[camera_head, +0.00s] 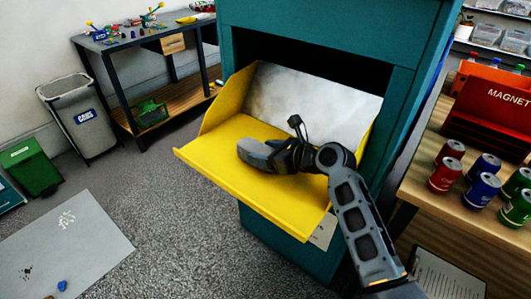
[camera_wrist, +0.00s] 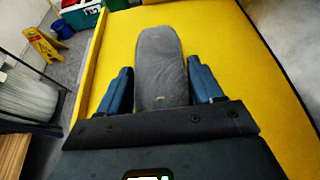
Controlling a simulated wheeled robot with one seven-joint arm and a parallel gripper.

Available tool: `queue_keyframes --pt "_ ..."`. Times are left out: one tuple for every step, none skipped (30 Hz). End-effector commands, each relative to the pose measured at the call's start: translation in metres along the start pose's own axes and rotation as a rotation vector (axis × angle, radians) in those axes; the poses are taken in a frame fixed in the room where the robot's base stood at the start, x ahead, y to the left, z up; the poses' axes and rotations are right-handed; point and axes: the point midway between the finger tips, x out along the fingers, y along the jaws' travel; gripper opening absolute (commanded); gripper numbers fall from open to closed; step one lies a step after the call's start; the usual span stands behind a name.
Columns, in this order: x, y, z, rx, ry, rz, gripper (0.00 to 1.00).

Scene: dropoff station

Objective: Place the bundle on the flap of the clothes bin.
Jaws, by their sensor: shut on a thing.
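The bundle (camera_head: 255,154) is a dark grey, rounded, elongated roll. My gripper (camera_head: 277,157) is shut on it, over the yellow flap (camera_head: 215,150) of the teal clothes bin (camera_head: 330,37). In the wrist view the bundle (camera_wrist: 160,62) points away between the two blue fingers of my gripper (camera_wrist: 160,80), with the yellow flap (camera_wrist: 235,50) beneath. The flap is folded down and open, with raised sides and a pale back panel. I cannot tell whether the bundle touches the flap.
A wooden table with a red box (camera_head: 490,105) and several cans stands at the right. A grey cans bin (camera_head: 78,115), a green bin (camera_head: 30,167) and a workbench (camera_head: 140,35) stand at the left. The wrist view shows a yellow floor sign (camera_wrist: 47,47).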

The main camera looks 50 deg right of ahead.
Motion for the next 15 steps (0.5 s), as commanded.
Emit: queue_keyframes --pt "0.0009 -0.0003 -0.0016 0.001 -0.002 -0.001 0.30" --pt "0.0010 -0.0004 -0.0017 0.000 -0.002 -0.001 0.30" --pt "0.0009 -0.0004 -0.0013 0.000 -0.003 -0.001 0.30" --pt "0.0008 -0.0004 -0.0011 0.000 -0.003 -0.001 0.30" --pt "0.0008 -0.0004 -0.0011 0.000 -0.003 -0.001 0.30" --pt "0.0007 -0.0004 -0.0011 0.000 -0.002 -0.001 0.30" --pt "0.0008 -0.0004 -0.0011 0.000 -0.002 -0.001 0.30" --pt "0.0008 -0.0004 -0.0014 0.000 -0.002 -0.001 0.30" --pt "0.0011 -0.0004 -0.0021 0.000 -0.002 -0.001 0.30" --pt "0.0014 -0.0004 -0.0029 0.000 -0.002 -0.001 0.30" --pt "0.0018 -0.0004 -0.0038 0.000 -0.001 -0.001 0.30" --pt "0.0018 -0.0004 -0.0041 0.000 -0.001 -0.001 0.69" --pt "0.0018 -0.0004 -0.0040 0.000 -0.001 -0.001 0.71" --pt "0.0018 -0.0004 -0.0040 0.000 -0.001 -0.001 0.74" --pt "0.0017 -0.0004 -0.0040 -0.001 -0.001 -0.001 0.78"
